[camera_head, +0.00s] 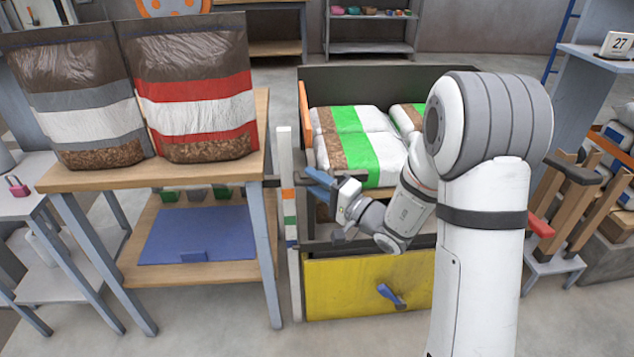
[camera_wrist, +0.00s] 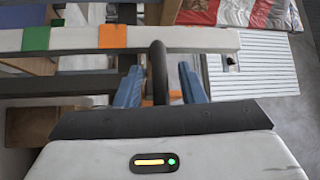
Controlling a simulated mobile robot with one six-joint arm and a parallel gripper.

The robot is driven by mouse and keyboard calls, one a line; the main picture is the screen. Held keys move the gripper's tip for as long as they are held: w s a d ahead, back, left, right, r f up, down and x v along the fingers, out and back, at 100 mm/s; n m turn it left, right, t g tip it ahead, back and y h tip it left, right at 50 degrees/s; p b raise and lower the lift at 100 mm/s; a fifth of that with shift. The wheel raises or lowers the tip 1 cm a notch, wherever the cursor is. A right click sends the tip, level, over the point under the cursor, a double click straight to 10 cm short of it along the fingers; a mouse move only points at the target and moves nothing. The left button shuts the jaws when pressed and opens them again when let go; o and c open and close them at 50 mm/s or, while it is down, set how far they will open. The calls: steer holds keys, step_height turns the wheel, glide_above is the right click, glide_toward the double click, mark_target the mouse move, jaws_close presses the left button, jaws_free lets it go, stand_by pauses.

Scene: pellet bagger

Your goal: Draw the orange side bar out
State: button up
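An upright orange bar (camera_head: 307,116) stands at the left side of the bin with the striped bags in the head view. Left of it is a white post (camera_head: 284,172) with orange and green bands. The same banded bar (camera_wrist: 190,40) crosses the wrist view, with an orange band (camera_wrist: 112,36). In the wrist view, my gripper (camera_wrist: 160,84) has one finger either side of the handle, with gaps showing. Contact with the bar is not visible.
Striped bags (camera_head: 365,145) lie in the bin above a yellow drawer (camera_head: 345,285) with a blue handle (camera_head: 390,294). A wooden table (camera_head: 130,177) with two large pellet bags stands close on the left. My arm hides the bin's right part.

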steer(key=p+v, duration=0.1)
steer(key=v, duration=0.6)
steer(key=shift+s+d, duration=0.25)
steer(key=shift+d, duration=0.05)
steer(key=shift+c, duration=0.5)
